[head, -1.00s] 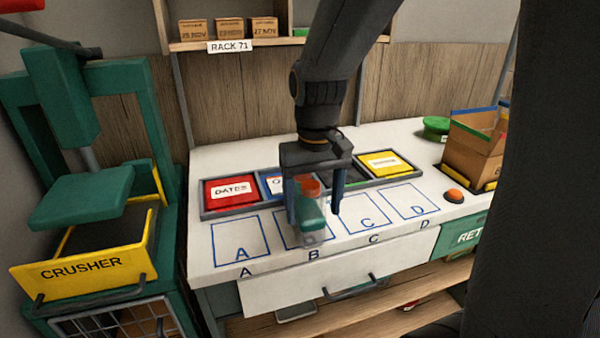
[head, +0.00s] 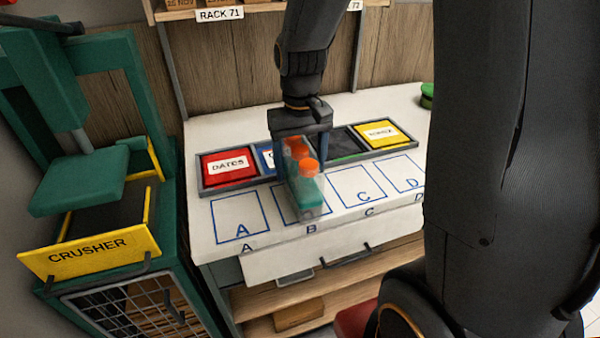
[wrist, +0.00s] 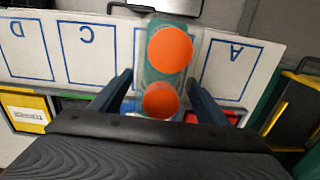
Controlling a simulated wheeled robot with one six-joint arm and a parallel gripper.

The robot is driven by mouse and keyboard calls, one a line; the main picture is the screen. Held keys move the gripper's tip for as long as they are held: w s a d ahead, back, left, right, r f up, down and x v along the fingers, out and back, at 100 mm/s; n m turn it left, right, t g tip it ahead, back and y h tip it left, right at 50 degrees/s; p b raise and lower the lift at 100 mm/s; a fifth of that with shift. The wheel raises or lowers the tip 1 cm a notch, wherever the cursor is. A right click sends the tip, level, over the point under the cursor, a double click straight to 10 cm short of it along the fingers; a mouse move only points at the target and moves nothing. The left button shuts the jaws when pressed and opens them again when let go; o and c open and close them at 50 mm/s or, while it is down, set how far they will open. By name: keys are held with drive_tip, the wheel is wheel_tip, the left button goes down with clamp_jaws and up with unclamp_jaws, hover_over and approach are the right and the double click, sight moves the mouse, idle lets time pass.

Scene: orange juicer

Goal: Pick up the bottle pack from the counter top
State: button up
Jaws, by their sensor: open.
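The bottle pack (head: 307,192) is a clear pack of bottles with orange caps and a green label. It stands on square B of the white counter top (head: 232,260). In the wrist view the bottle pack (wrist: 168,62) shows two orange caps from above, between the two fingers. My gripper (head: 300,168) is open, with its fingers on either side of the rear of the pack. In the wrist view my gripper (wrist: 160,85) shows a gap between each finger and the pack. Part of the pack's rear is hidden by the gripper in the head view.
Behind the squares lies a tray with red (head: 229,166), blue, dark and yellow (head: 382,133) panels. Squares A (head: 240,215), C (head: 358,190) and D are bare. The green and yellow crusher (head: 90,250) stands left of the counter. A wooden rack is above.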

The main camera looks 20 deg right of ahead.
drive_tip(key=shift+f, duration=0.6)
drive_tip(key=c, duration=1.2)
drive_tip(key=shift+r, duration=0.1)
